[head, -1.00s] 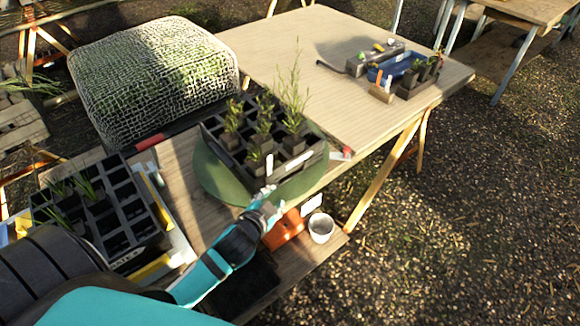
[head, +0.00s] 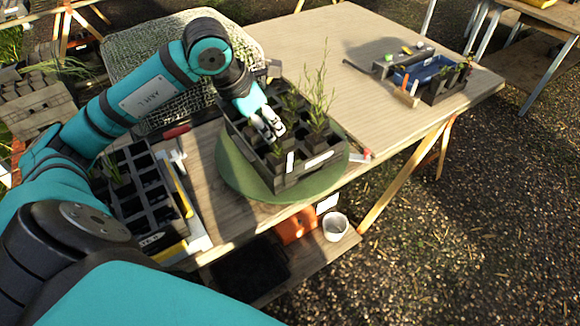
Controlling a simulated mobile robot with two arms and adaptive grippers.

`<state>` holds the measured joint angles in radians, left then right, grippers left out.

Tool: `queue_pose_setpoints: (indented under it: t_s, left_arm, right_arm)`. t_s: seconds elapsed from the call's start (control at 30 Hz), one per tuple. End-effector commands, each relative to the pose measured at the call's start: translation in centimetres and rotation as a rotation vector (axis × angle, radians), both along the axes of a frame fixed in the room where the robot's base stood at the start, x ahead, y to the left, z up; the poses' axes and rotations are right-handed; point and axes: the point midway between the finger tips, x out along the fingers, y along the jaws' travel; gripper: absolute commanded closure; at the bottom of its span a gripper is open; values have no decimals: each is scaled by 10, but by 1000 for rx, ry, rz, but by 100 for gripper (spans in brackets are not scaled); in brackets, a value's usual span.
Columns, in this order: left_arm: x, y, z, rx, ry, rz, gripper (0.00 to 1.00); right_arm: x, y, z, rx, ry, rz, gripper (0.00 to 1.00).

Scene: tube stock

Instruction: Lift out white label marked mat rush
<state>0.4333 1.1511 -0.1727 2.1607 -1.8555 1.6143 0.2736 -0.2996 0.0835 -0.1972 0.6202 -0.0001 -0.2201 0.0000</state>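A black crate of potted plants (head: 300,178) stands on a round green mat (head: 236,172) on the table. An upright white label (head: 290,163) stands at the crate's front, by a small low plant; its marking is too small to read. Another pale plate (head: 319,160) is on the crate's front wall. My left gripper (head: 271,126) points down into the crate among the pots, behind and left of the upright label. Its pale fingers look close together; whether they hold anything is unclear. The arm hides the crate's back left. My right gripper is not in view.
A second black pot tray (head: 152,205) stands at the left. A blue tray (head: 424,72) and small dark pots (head: 447,84) are at the table's far right. A white pot (head: 335,226) sits on the lower shelf. The table's middle is clear.

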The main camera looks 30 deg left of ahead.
Motion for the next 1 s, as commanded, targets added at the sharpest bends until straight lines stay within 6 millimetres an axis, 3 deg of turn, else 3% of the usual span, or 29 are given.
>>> queue_pose_setpoints:
  t_s: [0.17, 0.6, 0.87, 1.0]
  left_arm:
    - [4, 10, -10, 46, 12, 22, 71]
    - [37, -2, -93, 40, 12, 21, 71]
    - [46, -3, -112, 41, 10, 20, 71]
    - [57, -4, -125, 39, 13, 21, 71]
  right_arm:
    - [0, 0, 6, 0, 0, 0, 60]
    - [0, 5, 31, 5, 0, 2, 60]
    - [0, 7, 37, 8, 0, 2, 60]
    - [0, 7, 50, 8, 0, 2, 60]
